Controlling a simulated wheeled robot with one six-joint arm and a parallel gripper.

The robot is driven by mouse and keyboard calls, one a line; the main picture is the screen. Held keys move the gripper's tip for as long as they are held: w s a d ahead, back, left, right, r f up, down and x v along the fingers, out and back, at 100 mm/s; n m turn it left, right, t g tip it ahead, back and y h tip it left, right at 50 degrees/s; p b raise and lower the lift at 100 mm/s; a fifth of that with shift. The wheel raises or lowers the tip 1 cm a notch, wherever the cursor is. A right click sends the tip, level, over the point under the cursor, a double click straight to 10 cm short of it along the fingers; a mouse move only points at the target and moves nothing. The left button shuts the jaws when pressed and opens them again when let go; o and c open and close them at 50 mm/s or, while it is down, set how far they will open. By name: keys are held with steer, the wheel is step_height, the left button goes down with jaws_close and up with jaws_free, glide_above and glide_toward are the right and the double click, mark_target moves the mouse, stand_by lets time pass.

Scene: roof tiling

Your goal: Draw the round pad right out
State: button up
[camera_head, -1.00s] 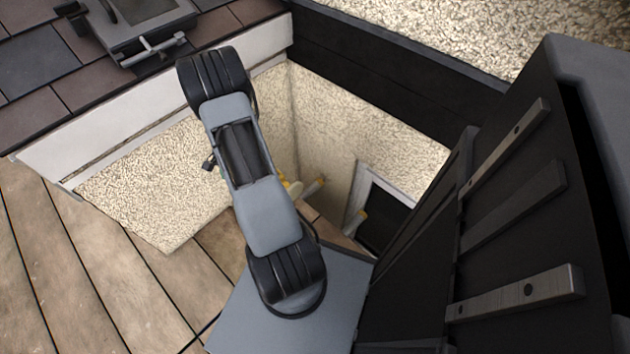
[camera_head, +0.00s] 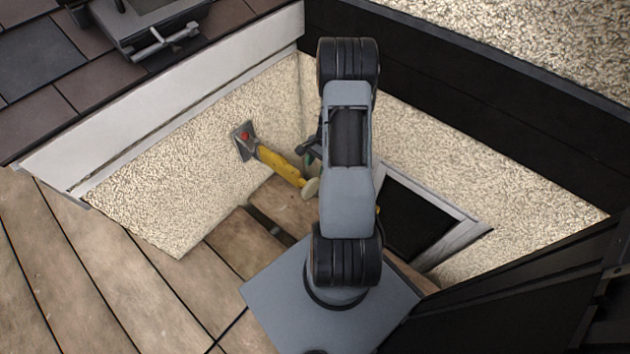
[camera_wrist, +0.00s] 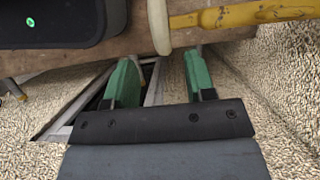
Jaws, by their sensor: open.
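The pale round pad (camera_head: 311,187) is on the near end of a yellow tube (camera_head: 279,163). The tube's other end meets a plate (camera_head: 243,142) with a red spot, against the rough pale wall. In the head view my arm mostly hides the gripper.
A dark framed opening (camera_head: 412,218) lies in the wall right of my arm. Wooden boards (camera_head: 85,270) run at left, and a white board (camera_head: 160,115) edges the tiles. Another yellow-ended piece (camera_wrist: 12,88) shows at the wrist view's left. Dark beams border the right.

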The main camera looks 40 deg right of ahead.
mark_target(312, 181)
steer(key=b+x, duration=0.2)
steer(key=x, duration=0.5)
steer(key=shift+f, duration=0.15)
jaws_close()
stand_by(0.3)
